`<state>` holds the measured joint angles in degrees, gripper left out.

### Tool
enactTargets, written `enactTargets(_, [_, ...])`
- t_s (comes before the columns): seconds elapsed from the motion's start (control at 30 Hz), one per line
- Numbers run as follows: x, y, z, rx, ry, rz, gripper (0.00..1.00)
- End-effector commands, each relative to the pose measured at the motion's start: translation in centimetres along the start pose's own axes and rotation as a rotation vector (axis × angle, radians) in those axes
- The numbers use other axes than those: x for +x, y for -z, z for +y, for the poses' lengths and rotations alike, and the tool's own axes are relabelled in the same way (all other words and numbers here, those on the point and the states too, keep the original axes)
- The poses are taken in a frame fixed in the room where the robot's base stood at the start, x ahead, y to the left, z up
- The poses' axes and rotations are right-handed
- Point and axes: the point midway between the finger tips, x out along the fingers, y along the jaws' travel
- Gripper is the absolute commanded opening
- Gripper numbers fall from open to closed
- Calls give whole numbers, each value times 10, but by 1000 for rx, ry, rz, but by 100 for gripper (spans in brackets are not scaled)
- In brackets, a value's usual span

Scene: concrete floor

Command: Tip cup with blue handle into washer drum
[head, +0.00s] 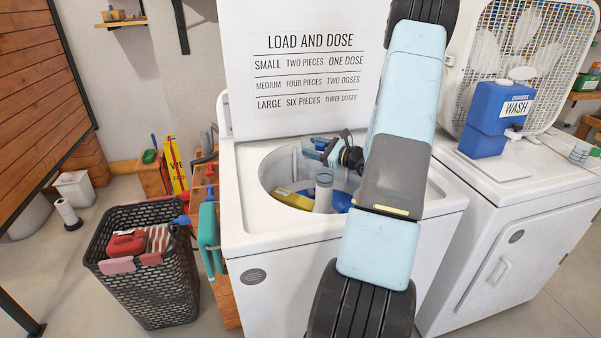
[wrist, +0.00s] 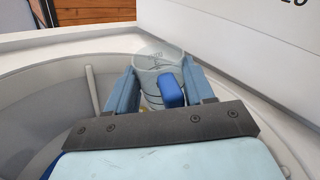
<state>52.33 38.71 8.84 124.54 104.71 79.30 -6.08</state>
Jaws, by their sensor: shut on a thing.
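The white washer (head: 240,190) stands open, its lid (head: 265,25) raised. Its round drum opening shows a yellow item (head: 293,199), a blue item (head: 342,201) and a pale central post (head: 323,192). In the wrist view my gripper (wrist: 161,82) is shut on the blue handle (wrist: 171,90) of a clear grey cup (wrist: 158,58) with printed marks. The cup is in front of the fingers, near the drum rim. Its contents cannot be made out. In the head view the cup is hard to tell from the gripper.
A second white machine (head: 540,185) at right carries a blue WASH dispenser (head: 488,132), a small clear cup (head: 580,152) and a box fan (head: 535,45). My arm crosses in front of the washer.

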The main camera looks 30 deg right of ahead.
Motion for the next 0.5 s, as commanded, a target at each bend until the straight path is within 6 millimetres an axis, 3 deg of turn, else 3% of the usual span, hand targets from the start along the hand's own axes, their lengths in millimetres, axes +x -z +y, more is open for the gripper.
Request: enactTargets(0.5, [5, 14, -21, 284, -27, 61, 0])
